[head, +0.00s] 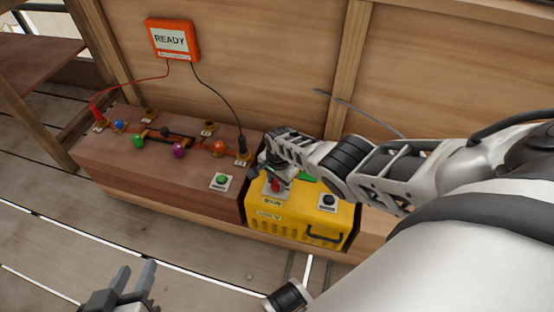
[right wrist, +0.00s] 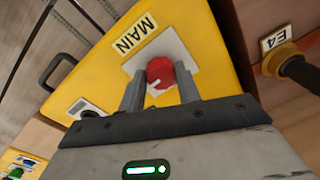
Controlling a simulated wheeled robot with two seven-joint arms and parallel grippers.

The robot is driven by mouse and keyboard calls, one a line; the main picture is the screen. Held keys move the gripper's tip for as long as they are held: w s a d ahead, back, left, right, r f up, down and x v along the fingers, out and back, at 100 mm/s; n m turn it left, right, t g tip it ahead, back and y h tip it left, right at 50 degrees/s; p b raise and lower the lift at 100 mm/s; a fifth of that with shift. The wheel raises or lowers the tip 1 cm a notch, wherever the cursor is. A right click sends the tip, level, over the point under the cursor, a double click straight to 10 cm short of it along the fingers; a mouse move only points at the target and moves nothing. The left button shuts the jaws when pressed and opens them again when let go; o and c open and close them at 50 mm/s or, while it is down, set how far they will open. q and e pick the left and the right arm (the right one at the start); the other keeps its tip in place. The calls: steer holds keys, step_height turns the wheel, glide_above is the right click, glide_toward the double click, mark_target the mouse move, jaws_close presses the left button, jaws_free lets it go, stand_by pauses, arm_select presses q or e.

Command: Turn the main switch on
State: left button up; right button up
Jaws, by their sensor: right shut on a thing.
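The main switch is a red rotary knob (head: 275,187) on a white plate, on top of the yellow box (head: 285,218) labelled MAIN. In the right wrist view the red knob (right wrist: 160,72) sits between the two fingers of my right gripper (right wrist: 160,92), which is shut on it. A short white mark shows on the knob's face. In the head view my right gripper (head: 272,172) reaches down over the box and partly hides the knob. My left gripper (head: 134,280) is at the bottom left, above the floor, with its fingers apart and empty.
A black knob (head: 328,200) and a handle (head: 325,236) are on the yellow box. Left of it stands a brown box (head: 165,188) with coloured knobs, a green button (head: 221,180) and cables to an orange panel (head: 172,40) reading READY. The floor in front is clear.

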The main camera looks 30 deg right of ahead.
steer(key=shift+m, duration=0.3)
steer(key=shift+d, duration=0.15)
steer(key=o, duration=1)
steer(key=shift+r, duration=0.1)
